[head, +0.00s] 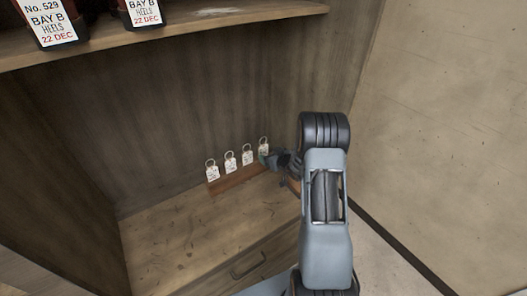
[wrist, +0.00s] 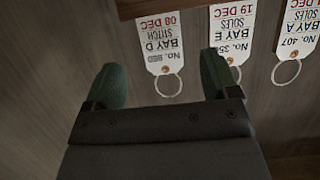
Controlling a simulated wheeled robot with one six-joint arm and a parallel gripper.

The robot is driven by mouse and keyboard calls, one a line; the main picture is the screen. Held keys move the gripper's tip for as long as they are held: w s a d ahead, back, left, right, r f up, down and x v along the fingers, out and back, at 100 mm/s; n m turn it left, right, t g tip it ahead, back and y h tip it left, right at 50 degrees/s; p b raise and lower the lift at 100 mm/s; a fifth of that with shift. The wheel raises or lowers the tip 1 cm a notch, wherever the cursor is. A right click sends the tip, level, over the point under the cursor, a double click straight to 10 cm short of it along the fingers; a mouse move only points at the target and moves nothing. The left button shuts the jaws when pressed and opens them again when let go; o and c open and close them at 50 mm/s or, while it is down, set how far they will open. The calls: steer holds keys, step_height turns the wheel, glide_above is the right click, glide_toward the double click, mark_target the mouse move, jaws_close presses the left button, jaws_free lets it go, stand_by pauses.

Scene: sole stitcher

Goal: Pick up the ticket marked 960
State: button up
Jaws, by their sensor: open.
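The ticket marked 960 (wrist: 162,42) is a white tag with a metal ring, upside down in the wrist view; its small number is hard to read. It reads Bay D, Stitch, 08 Dec. In the head view it appears to be the rightmost ticket (head: 263,149) of a row. My gripper (wrist: 162,78) is open, with one dark green finger on each side of the ticket's ring in the picture. Nothing is held. In the head view my gripper (head: 279,160) is beside the rightmost ticket, partly hidden by my arm.
A Bay E Soles ticket (wrist: 233,30) is close by the right finger in the wrist view, with ticket No. 407 (wrist: 298,28) beyond. The tickets stand along a reddish-brown wooden strip (head: 240,181). A shelf (head: 205,27) with labelled boxes is above. The worktop (head: 190,235) front is clear.

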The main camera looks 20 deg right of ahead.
mark_target(264, 151)
steer(key=shift+p+x, duration=0.5)
steer(key=shift+x, duration=1.7)
steer(key=shift+c, duration=0.3)
steer(key=c, duration=0.9)
steer(key=shift+r, duration=0.15)
steer(key=shift+c, duration=0.2)
